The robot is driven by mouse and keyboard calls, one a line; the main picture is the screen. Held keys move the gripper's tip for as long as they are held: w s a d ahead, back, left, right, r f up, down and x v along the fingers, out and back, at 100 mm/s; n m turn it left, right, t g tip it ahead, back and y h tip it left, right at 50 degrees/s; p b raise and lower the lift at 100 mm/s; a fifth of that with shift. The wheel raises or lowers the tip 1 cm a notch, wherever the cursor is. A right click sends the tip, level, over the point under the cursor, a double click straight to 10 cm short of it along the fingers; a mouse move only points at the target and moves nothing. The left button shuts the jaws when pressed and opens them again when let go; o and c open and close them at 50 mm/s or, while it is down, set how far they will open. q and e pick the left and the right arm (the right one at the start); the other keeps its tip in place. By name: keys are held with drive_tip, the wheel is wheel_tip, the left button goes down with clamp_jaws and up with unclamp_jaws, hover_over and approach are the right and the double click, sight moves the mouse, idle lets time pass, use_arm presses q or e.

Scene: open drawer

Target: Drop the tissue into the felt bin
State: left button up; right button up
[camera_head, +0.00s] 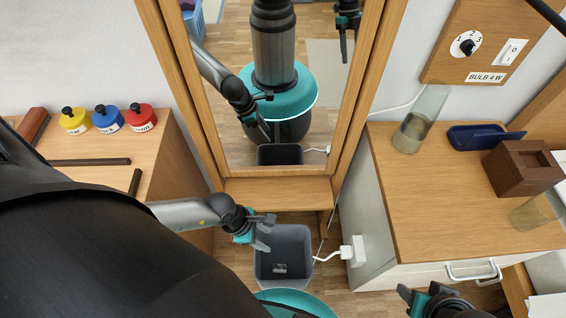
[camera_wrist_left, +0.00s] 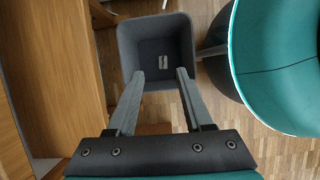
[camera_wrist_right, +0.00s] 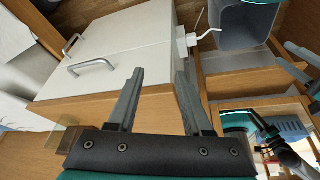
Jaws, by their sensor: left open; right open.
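The felt bin (camera_head: 296,248) is a grey open-topped box on the floor below the mirror. In the left wrist view the bin (camera_wrist_left: 184,40) lies beyond my fingertips, and the right wrist view shows part of it (camera_wrist_right: 245,30) at the top. A small pale piece (camera_head: 280,268), which looks like the tissue, lies on the bin's bottom; it also shows in the left wrist view (camera_wrist_left: 165,58). My left gripper (camera_head: 266,233) is open and empty above the bin's left rim.
A mirror (camera_head: 270,100) stands behind the bin and reflects me. At right, a cabinet (camera_head: 430,210) holds a glass (camera_head: 420,118), a blue case (camera_head: 480,137) and a brown box (camera_head: 522,168). A white plug and cord (camera_head: 352,251) are beside the bin. Three coloured pots (camera_head: 107,118) stand at left.

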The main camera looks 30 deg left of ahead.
use_arm(q)
drive_tip(key=shift+p+v, duration=1.2)
drive_tip(key=shift+v, duration=0.95)
use_arm(e)
wheel_tip(320, 180, down, 6)
drive_tip(key=g, duration=0.1)
drive_tip(key=shift+s, duration=0.45)
use_arm(q)
drive_tip(key=w+d+r+n+t+h+p, duration=0.2)
drive_tip(key=w+n+t+p, duration=0.15)
drive_tip(key=n, duration=0.95)
drive_tip(key=s+a+f+n+y+p, duration=0.2)
drive_tip(key=s+a+n+y+p, duration=0.15)
drive_tip(key=n, duration=0.95)
drive_tip(key=s+a+f+n+y+p, duration=0.2)
drive_tip(key=s+a+f+n+y, duration=0.15)
drive_tip(key=n, duration=0.85)
drive_tip(key=s+d+f+n+g+p, duration=0.1)
drive_tip(key=s+d+n+g, duration=0.1)
drive_tip(key=s+n, duration=0.5)
drive_tip(key=s+g, duration=0.1)
drive_tip(key=s, duration=0.2)
drive_tip(key=shift+f+n+h, duration=0.2)
drive_tip(key=shift+n+h, duration=0.1)
drive_tip(key=shift+n, duration=0.1)
use_arm(e)
drive_tip(key=s+d+f+g+h, duration=0.1)
drive_tip(key=s+d+f, duration=0.7)
drive_tip(key=s+f, duration=0.5)
drive_tip(key=shift+s, duration=0.15)
